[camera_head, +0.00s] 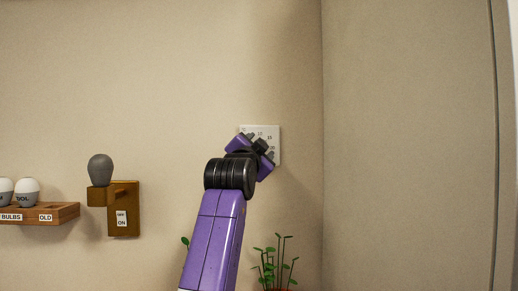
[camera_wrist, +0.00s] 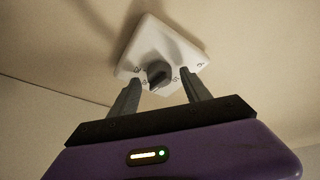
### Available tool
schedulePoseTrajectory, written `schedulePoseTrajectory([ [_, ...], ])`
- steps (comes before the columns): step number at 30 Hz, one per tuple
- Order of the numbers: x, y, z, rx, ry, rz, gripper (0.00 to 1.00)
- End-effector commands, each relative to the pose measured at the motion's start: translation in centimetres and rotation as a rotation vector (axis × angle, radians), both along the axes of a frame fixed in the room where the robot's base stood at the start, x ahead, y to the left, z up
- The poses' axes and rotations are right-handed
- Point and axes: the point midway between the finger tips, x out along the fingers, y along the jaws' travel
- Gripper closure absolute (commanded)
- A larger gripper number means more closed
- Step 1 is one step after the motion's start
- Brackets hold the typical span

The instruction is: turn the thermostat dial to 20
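The thermostat is a white square plate (camera_head: 273,133) on the wall, partly hidden behind my gripper in the head view. In the wrist view the plate (camera_wrist: 155,38) shows whole, with a dark grey dial (camera_wrist: 158,74) at its middle and small marks around it. The numbers are too small to read surely, so I cannot tell the dial's setting. My gripper (camera_wrist: 158,82) is open, with one finger on each side of the dial and a visible gap to it. The fingertips appear short of the dial, apart from it.
At the left, a wooden wall bracket (camera_head: 125,212) holds a grey bulb (camera_head: 100,170) above an on/off switch (camera_head: 121,219). A wooden shelf (camera_head: 65,212) holds white bulbs (camera_head: 27,190). A green plant (camera_head: 272,265) stands below the thermostat. A wall corner lies to the right.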

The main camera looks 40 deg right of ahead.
Motion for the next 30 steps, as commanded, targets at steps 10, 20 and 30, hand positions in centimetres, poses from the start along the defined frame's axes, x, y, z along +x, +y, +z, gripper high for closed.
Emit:
schedulePoseTrajectory([
  [10,-0.8,1.2,-0.6,0.000,-0.001,0.002,0.44],
  [20,-3.8,5.1,-1.6,0.000,-0.001,0.001,0.44],
  [30,-4.6,6.1,-1.8,0.000,0.000,0.000,0.44],
])
